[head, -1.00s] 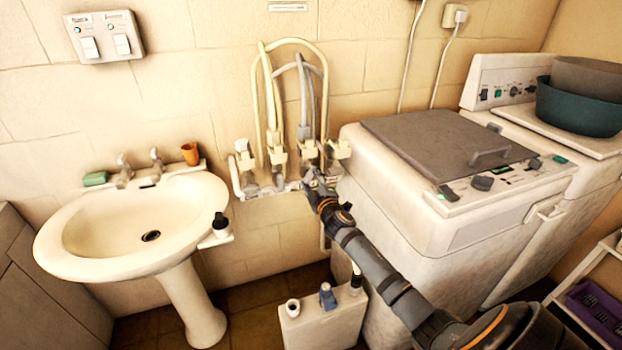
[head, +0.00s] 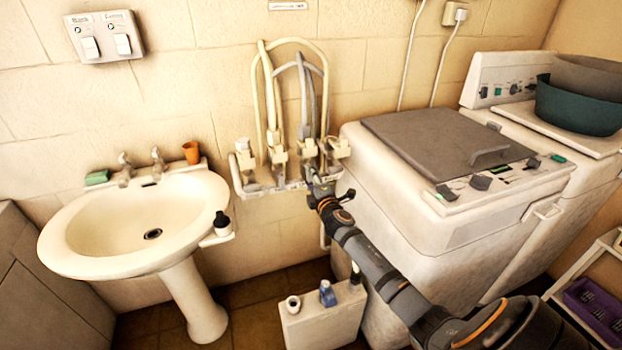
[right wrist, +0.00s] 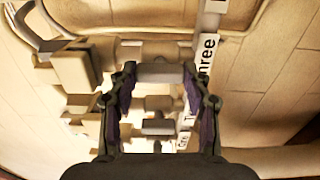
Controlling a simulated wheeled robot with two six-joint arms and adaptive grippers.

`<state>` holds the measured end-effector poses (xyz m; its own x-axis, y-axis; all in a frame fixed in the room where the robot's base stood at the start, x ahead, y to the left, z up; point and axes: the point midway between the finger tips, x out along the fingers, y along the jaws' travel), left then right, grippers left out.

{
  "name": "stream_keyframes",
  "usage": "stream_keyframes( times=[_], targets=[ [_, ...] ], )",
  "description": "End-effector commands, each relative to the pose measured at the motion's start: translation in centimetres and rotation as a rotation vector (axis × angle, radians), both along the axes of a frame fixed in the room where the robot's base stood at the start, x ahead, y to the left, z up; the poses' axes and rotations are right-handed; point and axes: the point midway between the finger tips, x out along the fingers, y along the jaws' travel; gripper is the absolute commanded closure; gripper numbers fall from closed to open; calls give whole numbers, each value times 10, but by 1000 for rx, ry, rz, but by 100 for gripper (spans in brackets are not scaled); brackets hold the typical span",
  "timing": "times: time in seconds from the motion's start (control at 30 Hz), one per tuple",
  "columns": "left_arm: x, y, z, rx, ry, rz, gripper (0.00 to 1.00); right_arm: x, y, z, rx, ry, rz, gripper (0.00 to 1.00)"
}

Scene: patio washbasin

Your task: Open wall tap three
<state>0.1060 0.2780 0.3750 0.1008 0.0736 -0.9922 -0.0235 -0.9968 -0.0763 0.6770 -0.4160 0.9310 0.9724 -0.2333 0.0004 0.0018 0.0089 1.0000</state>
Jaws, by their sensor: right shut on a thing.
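A row of cream wall taps (head: 277,158) with hoses sits on the wall between the basin and the washing machine. My right gripper (head: 315,184) reaches the right part of this row from below right. In the right wrist view, my right gripper (right wrist: 160,76) has its two dark fingers on either side of a small pale grey handle (right wrist: 160,71) and is shut on it. A white label reading "Three" (right wrist: 207,55) stands just right of the fingers. The handle's turned position cannot be told. My left gripper is not in view.
The washbasin (head: 110,235) stands at left with an orange cup (head: 191,152) on its back ledge. The washing machine (head: 400,222) stands close to the right of the taps. A low white box (head: 322,322) with small bottles is below them.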

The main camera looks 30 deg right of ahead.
Motion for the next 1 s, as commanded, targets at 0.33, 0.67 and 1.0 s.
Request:
stream_keyframes(
  times=[0.33, 0.67, 1.0],
  targets=[
    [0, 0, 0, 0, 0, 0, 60, 0, 0, -2, -7, 4, 0, 83],
    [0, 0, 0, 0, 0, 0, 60, 0, 0, -1, -6, 2, 0, 28],
    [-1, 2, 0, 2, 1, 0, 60, -20, 4, -2, -9, 5, 1, 28]
  ],
)
